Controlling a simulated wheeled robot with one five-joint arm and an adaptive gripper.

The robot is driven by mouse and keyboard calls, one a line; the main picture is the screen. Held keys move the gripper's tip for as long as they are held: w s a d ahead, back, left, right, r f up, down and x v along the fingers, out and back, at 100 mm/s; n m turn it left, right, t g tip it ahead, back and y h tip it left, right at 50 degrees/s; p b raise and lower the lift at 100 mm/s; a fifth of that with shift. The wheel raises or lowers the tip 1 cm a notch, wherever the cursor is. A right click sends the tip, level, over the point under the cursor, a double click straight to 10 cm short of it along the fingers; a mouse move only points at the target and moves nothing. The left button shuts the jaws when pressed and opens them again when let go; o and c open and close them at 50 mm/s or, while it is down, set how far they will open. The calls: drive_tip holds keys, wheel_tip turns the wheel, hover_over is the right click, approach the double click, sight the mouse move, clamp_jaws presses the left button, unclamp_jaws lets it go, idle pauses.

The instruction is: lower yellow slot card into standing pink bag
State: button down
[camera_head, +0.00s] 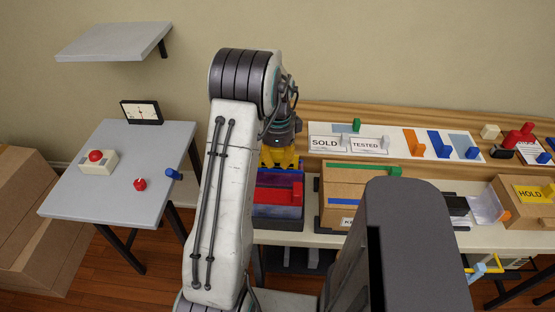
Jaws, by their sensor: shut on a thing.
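My gripper (280,158) points down from the end of my arm, left of the picture's middle. Yellow shows at its lower end. I cannot tell finger from card there, so the yellow slot card is not clearly made out. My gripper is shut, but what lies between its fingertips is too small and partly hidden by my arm. Directly below it is a dark blue-purple container (277,211) with a red piece (284,193) across its front. I cannot make out a standing pink bag; my arm hides part of this area.
A cardboard box (338,191) with a green strip stands right of the container. Behind is a wooden shelf with SOLD (325,143) and TESTED (367,144) signs and colored pieces. At left, a grey table (122,192) holds red buttons and a meter. A HOLD box (515,211) is far right.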

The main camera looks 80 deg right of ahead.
sight(278, 150)
drive_tip(key=shift+f+b, duration=0.35)
drive_tip(key=shift+f, duration=0.15)
drive_tip(key=c, duration=0.9)
unclamp_jaws()
drive_tip(key=shift+o, duration=0.2)
drive_tip(key=shift+r+p, duration=2.65)
drive_tip(key=shift+r, duration=0.9)
